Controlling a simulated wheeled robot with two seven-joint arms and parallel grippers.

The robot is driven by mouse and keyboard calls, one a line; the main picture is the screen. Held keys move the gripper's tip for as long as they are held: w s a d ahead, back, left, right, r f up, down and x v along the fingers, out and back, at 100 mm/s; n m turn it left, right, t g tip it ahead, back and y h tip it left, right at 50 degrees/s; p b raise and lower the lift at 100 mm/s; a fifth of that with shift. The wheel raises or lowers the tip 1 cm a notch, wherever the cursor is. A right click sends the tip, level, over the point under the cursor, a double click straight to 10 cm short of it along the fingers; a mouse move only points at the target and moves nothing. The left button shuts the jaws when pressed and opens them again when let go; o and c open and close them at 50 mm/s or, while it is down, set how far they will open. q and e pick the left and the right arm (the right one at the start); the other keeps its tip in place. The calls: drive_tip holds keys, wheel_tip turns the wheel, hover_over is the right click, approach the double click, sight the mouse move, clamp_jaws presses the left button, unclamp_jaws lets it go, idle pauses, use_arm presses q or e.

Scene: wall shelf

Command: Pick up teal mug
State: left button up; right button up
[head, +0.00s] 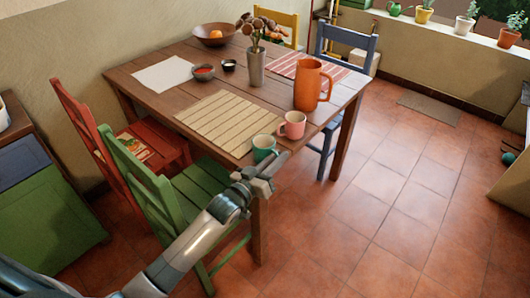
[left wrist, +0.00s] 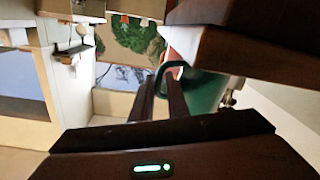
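The teal mug (head: 264,147) stands upright at the near corner of the wooden table, partly hidden by my left gripper. My left gripper (head: 282,158) is at the mug's near right side, at the table edge. In the left wrist view the mug (left wrist: 205,92) is close, right of the two dark fingers (left wrist: 161,80). There is a gap between the fingers, and the mug's handle (left wrist: 161,72) shows at their tips, in line with the gap. I see no clear grip on it. My right gripper is not in view.
A pink mug (head: 292,125) stands close behind the teal mug, with an orange pitcher (head: 307,85) beyond. A striped placemat (head: 222,118) lies to the left. A green chair (head: 200,185) stands left of my left arm.

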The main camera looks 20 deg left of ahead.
use_arm(q)
clamp_jaws()
drive_tip(key=shift+r, duration=0.7)
wheel_tip(320, 180, up, 2)
drive_tip(key=shift+r, duration=0.25)
drive_tip(key=s+d+r, duration=0.4)
drive_tip(key=s+r, duration=0.3)
drive_tip(key=s, duration=0.4)
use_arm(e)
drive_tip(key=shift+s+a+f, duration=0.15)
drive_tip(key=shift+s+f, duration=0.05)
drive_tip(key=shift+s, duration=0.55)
